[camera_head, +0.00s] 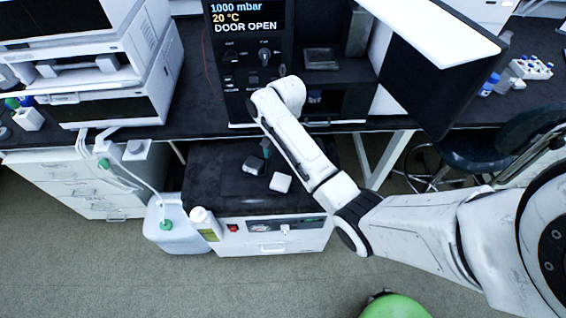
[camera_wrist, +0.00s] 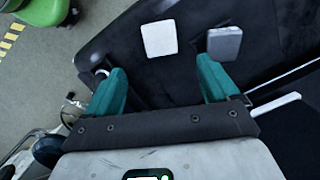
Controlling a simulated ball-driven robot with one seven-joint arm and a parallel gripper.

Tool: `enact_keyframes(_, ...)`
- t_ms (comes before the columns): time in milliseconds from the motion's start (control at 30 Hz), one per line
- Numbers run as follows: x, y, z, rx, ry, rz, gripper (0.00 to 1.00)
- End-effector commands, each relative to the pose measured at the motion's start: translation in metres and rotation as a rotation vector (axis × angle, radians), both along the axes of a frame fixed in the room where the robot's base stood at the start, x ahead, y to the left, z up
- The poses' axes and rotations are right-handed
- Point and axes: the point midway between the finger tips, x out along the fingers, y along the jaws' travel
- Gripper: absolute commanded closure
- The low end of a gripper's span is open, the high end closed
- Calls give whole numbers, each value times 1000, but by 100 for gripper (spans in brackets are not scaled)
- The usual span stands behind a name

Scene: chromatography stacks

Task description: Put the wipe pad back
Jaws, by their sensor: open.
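A white square pad (camera_head: 280,182), which looks like the wipe pad, lies on the dark top of the low cabinet (camera_head: 222,178). It also shows in the wrist view (camera_wrist: 159,38), flat on the dark surface. A grey block (camera_head: 253,166) lies close to its left in the head view; in the wrist view the grey block (camera_wrist: 224,44) is to the pad's right. My gripper (camera_wrist: 160,82) has its two teal fingers wide apart with nothing between them. The pad lies beyond the fingertips in the wrist view. In the head view the gripper is mostly hidden by my arm.
Above the cabinet is a black bench with an oven (camera_head: 249,70) reading DOOR OPEN; its open door (camera_head: 432,75) juts out at right. A white bottle (camera_head: 204,222) stands at the cabinet's front left, beside a jug with tubing (camera_head: 172,231). Vials (camera_head: 532,68) sit at far right.

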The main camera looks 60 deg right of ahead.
Motion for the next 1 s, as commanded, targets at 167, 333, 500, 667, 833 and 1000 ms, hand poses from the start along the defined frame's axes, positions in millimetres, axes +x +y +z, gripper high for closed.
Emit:
enact_keyframes(167,-6,29,-4,9,-26,96,12)
enact_keyframes(333,-41,97,-18,10,-103,377,12)
enact_keyframes(500,-103,145,-18,-30,-167,702,12)
enact_keyframes(667,-161,156,-3,-96,-191,979,12)
enact_keyframes(833,-196,152,16,-156,-193,1171,12)
enact_keyframes(1000,-207,149,23,-176,-190,1235,12)
